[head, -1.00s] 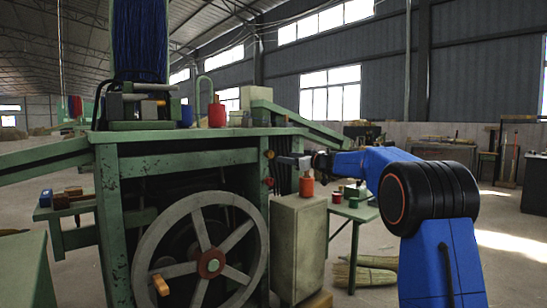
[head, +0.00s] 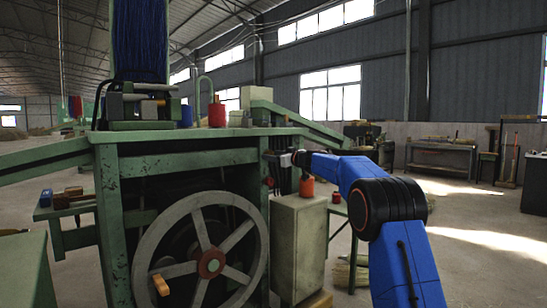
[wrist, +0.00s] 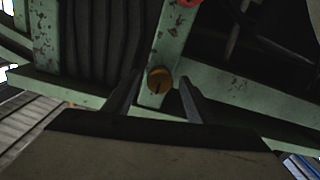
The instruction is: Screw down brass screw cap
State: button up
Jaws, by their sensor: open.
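The brass screw cap (wrist: 160,79), round with a dark slot across its face, sits on a worn green post of the machine in the wrist view. My gripper (wrist: 159,77) is open, with one finger on each side of the cap and visible gaps between fingers and cap. In the head view my gripper (head: 277,157) is at the machine's right front post and hides the cap. I cannot tell how deep the fingertips reach around it.
A red knob (wrist: 188,2) sits on the same post, at the wrist view's top edge. A large handwheel (head: 203,225) fills the machine's front.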

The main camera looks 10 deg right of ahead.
jog(key=shift+c, duration=0.2)
jog(key=c, duration=1)
